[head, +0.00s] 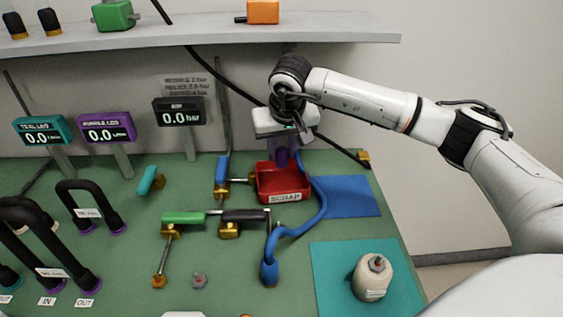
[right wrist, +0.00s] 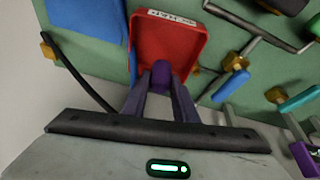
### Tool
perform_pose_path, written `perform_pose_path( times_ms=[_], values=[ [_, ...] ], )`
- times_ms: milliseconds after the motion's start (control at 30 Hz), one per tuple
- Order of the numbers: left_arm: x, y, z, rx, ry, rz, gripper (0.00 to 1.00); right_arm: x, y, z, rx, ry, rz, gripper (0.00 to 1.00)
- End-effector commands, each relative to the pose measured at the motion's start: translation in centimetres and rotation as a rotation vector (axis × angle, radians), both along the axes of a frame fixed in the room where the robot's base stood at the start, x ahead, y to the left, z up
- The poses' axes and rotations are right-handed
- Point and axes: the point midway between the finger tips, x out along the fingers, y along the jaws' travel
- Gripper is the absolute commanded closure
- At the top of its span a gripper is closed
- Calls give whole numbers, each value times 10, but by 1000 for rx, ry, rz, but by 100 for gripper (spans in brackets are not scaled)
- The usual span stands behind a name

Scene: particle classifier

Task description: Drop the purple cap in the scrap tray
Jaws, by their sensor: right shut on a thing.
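The purple cap (right wrist: 160,72) is held between the fingertips of my right gripper (right wrist: 160,80) in the right wrist view. In the head view my right gripper (head: 283,158) points down over the red scrap tray (head: 283,196), at its back part. The tray also shows in the right wrist view (right wrist: 180,30), beyond the cap. The cap appears above the tray floor; how high is hard to tell. My left gripper is not in view.
A blue hose (head: 318,212) runs beside the tray's right side, near a blue mat (head: 348,196). A blue-handled valve (head: 221,172) stands just left of the tray. Green (head: 184,218) and black (head: 245,215) valve handles lie in front.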

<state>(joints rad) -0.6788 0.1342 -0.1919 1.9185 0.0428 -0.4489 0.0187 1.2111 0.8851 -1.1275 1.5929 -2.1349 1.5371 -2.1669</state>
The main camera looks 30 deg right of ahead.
Motion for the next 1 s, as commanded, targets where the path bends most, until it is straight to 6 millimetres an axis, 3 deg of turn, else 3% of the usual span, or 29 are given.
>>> perform_pose_path(
  times_ms=[233,400,1000],
  values=[
    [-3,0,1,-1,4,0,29,0,0,-18,2,-1,-1,99],
    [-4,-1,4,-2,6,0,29,0,0,-42,1,1,-2,99],
    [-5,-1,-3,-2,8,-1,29,4,-2,-57,2,-3,-3,99]
  ],
)
